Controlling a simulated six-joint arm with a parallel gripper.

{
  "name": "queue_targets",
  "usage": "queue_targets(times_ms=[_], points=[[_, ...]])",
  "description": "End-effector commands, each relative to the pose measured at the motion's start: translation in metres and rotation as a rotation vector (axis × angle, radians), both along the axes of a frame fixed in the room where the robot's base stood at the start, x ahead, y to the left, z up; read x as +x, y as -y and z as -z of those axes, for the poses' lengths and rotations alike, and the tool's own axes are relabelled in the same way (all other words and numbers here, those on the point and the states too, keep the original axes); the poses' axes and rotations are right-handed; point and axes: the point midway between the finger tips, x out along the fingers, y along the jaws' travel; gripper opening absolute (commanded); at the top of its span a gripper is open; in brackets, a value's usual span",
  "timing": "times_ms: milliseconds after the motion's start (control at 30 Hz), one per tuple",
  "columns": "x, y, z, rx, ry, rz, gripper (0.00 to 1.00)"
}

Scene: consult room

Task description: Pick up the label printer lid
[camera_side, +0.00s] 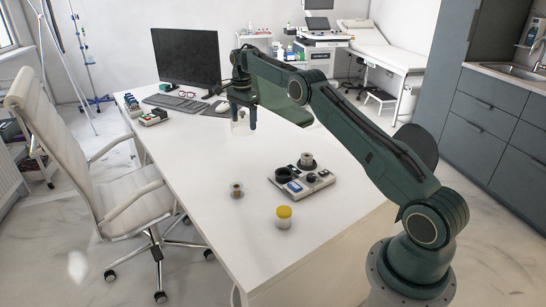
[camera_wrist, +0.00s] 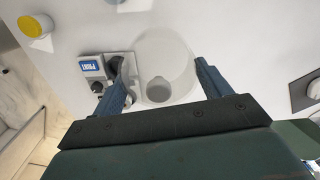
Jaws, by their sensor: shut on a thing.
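The label printer lid is a clear, see-through cover (camera_side: 241,128), hanging below my gripper (camera_side: 242,118) in the side view. In the wrist view the pale translucent lid (camera_wrist: 168,50) sits between the two fingers of my gripper (camera_wrist: 162,78), which is shut on it. The lid appears raised above the desk, apart from the printer. The label printer (camera_side: 310,184) lies on the desk, uncovered, with a blue-marked panel and a roll. Part of it shows in the wrist view (camera_wrist: 91,66), with its blue PRINT label, partly hidden by a finger.
The white desk (camera_side: 205,235) has clear room around the printer. A yellow-lidded cup (camera_side: 284,216) and a small clear container (camera_side: 236,190) stand near it. A monitor (camera_side: 186,56), keyboard (camera_side: 177,103) and a small device (camera_side: 153,117) are at the far left.

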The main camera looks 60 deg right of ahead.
Motion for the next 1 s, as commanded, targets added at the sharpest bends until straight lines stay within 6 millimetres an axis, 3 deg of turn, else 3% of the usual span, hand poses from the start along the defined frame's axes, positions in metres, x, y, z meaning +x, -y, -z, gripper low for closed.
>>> queue_targets(times_ms=[300,1000], points=[[0.000,0.000,-0.018,0.001,-0.001,0.001,0.55],[-0.001,0.000,-0.019,0.001,-0.002,0.001,0.55]])
